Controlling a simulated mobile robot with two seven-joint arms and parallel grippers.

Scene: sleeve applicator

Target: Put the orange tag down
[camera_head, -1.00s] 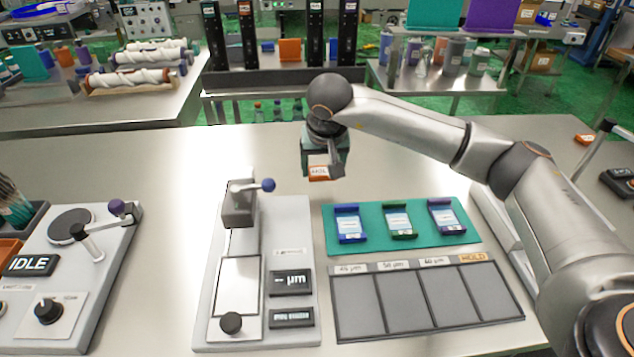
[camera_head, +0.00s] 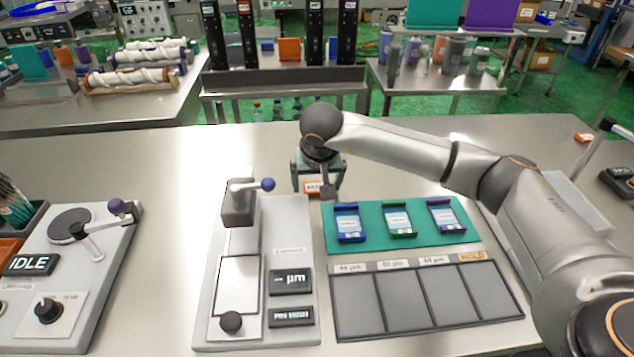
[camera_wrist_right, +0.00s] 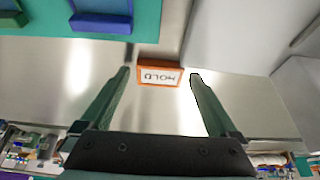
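The orange tag (camera_head: 313,187), with a white face reading HOLD, is on the bare steel table just behind the left end of the teal mat. In the right wrist view the tag (camera_wrist_right: 160,74) lies between the fingertips, with a small gap on each side. My right gripper (camera_head: 317,189) is low over the table there, and its fingers (camera_wrist_right: 160,76) are open around the tag without visibly touching it. The gripper body hides part of the tag's surroundings in the head view. My left gripper is not in view.
The teal mat (camera_head: 400,242) carries blue, green and purple-blue framed pieces. In front is a tray (camera_head: 427,331) with grey compartments, one labelled HOLD. A grey fixture with a blue-knobbed lever (camera_head: 266,184) stands left of the tag.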

